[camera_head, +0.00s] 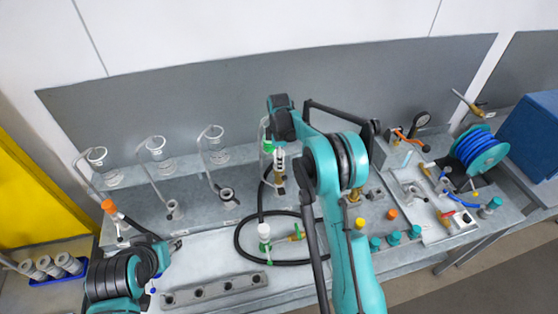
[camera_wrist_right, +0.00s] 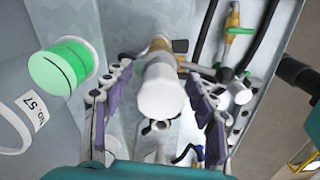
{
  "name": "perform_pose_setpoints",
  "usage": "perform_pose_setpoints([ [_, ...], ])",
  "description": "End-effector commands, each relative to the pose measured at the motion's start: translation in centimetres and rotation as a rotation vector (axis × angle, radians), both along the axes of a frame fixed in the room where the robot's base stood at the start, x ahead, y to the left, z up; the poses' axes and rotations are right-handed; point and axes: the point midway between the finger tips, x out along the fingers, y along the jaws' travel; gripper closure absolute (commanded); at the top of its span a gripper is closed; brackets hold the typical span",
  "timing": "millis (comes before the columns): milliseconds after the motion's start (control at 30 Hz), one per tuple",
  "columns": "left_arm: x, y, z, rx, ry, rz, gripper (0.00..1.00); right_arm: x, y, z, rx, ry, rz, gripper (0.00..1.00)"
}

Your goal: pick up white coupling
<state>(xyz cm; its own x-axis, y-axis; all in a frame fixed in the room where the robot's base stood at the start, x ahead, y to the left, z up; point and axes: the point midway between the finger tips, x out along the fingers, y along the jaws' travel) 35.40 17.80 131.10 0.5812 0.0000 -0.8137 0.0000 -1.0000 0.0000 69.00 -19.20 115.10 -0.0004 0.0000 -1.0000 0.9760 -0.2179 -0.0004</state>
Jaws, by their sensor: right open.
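The white coupling (camera_wrist_right: 160,95) is in the middle of the right wrist view, a pale rounded end with a brass part behind it. In the head view a white and brass fitting (camera_head: 279,160) stands just below my right wrist and looks like the same piece. My right gripper (camera_wrist_right: 158,72) is open, with one finger on each side of the coupling. A gap shows on both sides, so the fingers look apart from it. In the head view the right fingers are mostly hidden. My left gripper (camera_head: 174,244) is low at the left, over the bench; its jaws are unclear.
A green-capped cylinder (camera_wrist_right: 62,68) stands close left of the right fingers. A black hose (camera_head: 243,250) loops on the bench, near a green and white fitting (camera_head: 264,232). A blue hose reel (camera_head: 478,150) is at right.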

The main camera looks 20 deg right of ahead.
Motion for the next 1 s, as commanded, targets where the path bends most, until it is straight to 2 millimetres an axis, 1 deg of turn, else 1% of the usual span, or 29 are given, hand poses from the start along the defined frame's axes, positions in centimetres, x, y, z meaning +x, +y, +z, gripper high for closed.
perform_pose_setpoints([
  [133,0.0,0.0,0.0,0.000,0.000,0.000,0.59,0.0,0.0,0.0,0.000,0.000,0.000,0.42],
  [167,0.0,0.0,0.0,0.000,0.000,0.000,0.59,0.0,0.0,0.0,0.000,0.000,0.000,0.50],
  [200,0.0,0.0,0.0,0.000,0.000,0.000,0.59,0.0,0.0,0.0,0.000,0.000,0.000,0.61],
  [267,0.0,0.0,0.0,0.000,0.000,0.000,0.59,0.0,0.0,0.0,0.000,0.000,0.000,0.77],
  [300,0.0,0.0,0.0,0.000,0.000,0.000,0.59,0.0,0.0,0.0,0.000,0.000,0.000,0.87],
  [333,0.0,0.0,0.0,0.000,0.000,0.000,0.59,0.0,0.0,0.0,0.000,0.000,0.000,0.95],
  [367,0.0,0.0,0.0,0.000,0.000,0.000,0.59,0.0,0.0,0.0,0.000,0.000,0.000,1.00],
  [633,0.0,0.0,0.0,0.000,0.000,0.000,0.59,0.0,0.0,0.1,0.000,0.000,0.000,1.00],
  [767,0.0,0.0,-0.1,0.000,0.000,0.000,0.59,0.0,0.0,0.6,0.000,0.000,0.000,1.00],
  [867,0.0,0.0,-0.3,0.000,0.000,0.000,0.59,0.0,0.0,1.5,0.000,0.000,-0.001,1.00],
  [1000,0.0,0.0,-0.6,0.000,0.000,0.000,0.59,0.0,0.0,3.8,0.000,0.000,0.000,1.00],
])
